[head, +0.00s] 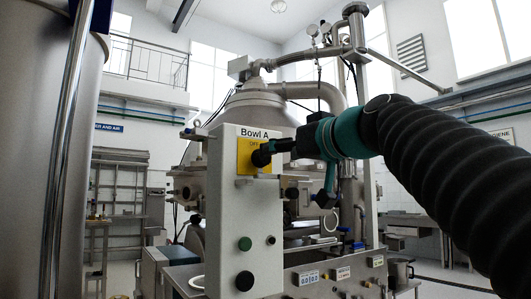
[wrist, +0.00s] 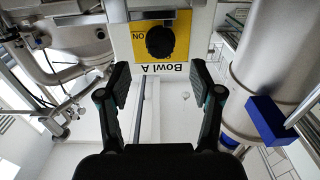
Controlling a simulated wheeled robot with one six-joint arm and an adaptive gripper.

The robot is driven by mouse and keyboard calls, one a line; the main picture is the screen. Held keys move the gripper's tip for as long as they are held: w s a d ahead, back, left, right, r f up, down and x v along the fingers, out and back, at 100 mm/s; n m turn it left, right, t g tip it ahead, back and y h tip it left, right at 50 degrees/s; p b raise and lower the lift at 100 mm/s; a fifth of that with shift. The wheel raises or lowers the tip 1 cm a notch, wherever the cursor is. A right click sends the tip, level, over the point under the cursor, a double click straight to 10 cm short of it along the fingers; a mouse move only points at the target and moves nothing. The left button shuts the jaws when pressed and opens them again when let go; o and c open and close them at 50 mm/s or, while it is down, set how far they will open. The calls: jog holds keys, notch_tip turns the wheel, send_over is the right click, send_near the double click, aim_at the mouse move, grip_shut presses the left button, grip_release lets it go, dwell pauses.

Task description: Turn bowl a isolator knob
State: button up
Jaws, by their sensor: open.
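The bowl A isolator knob is a round black knob (head: 261,158) on a yellow plate (head: 244,150) marked OFF, under the label "Bowl A" on a grey panel (head: 227,215). In the wrist view, which is upside down, the knob (wrist: 160,42) sits on the yellow plate (wrist: 182,40) with "ON" readable beside it. My gripper (head: 279,147) reaches in from the right, close to the knob. In the wrist view my gripper (wrist: 160,76) is open and empty, its fingers apart on either side of the knob's line. The knob appears beyond the fingertips, with no contact visible.
Below the knob the panel carries a green button (head: 245,244) and a black button (head: 244,281). The steel separator (head: 262,108) and its pipes stand behind. A large steel tank (head: 40,150) fills the left. A blue block (wrist: 265,120) shows in the wrist view.

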aim_at(260, 158)
jog(key=p+x, duration=0.1)
jog(key=x, duration=0.7)
jog(key=shift+s+p, duration=0.1)
jog(key=shift+p, duration=0.25)
jog(key=c, duration=1.2)
